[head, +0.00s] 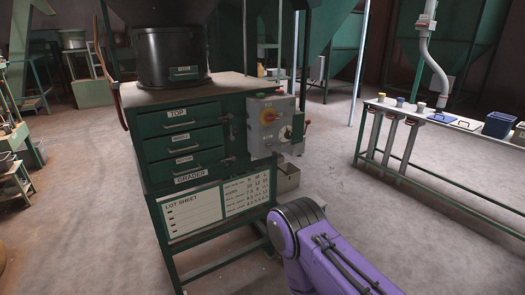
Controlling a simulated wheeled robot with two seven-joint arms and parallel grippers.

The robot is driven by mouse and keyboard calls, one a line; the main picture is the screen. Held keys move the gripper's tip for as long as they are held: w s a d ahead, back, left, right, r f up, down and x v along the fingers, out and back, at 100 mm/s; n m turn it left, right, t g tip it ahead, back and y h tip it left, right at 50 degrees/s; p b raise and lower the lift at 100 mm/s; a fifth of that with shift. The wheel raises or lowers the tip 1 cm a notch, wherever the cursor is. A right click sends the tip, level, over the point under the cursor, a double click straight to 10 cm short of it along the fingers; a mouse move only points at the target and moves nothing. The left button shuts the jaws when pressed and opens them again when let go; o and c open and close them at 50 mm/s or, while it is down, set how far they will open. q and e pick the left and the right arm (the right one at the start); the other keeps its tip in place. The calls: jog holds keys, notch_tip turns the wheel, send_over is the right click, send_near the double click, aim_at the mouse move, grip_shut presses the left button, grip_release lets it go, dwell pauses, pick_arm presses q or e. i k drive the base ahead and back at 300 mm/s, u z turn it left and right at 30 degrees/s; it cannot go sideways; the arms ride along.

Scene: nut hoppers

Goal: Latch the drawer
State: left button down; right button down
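The green grader cabinet (150,143) stands left of centre. It has three stacked drawers: the top drawer (186,120), labelled TOP, a middle drawer (183,142) and a bottom drawer (184,163). All three look pushed in. Small dark latches (227,132) sit at the drawers' right edge; whether each is fastened is too small to tell. My purple arm comes in from the bottom right, in front of the cabinet's lower right side. Neither gripper shows in the head view.
A black drum (171,57) stands on top. A lot sheet board (216,206) hangs below the drawers. A long bench (455,140) with cups and bins is at right. Floor between is clear.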

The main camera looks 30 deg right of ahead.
aim_at(235, 132)
jog(key=k, duration=0.55)
jog(key=z, duration=0.65)
jog(key=i, duration=0.55)
jog(key=z, duration=0.7)
jog(key=i, duration=0.9)
jog(key=u, duration=0.8)
jog(key=i, duration=0.55)
jog(key=u, duration=0.55)
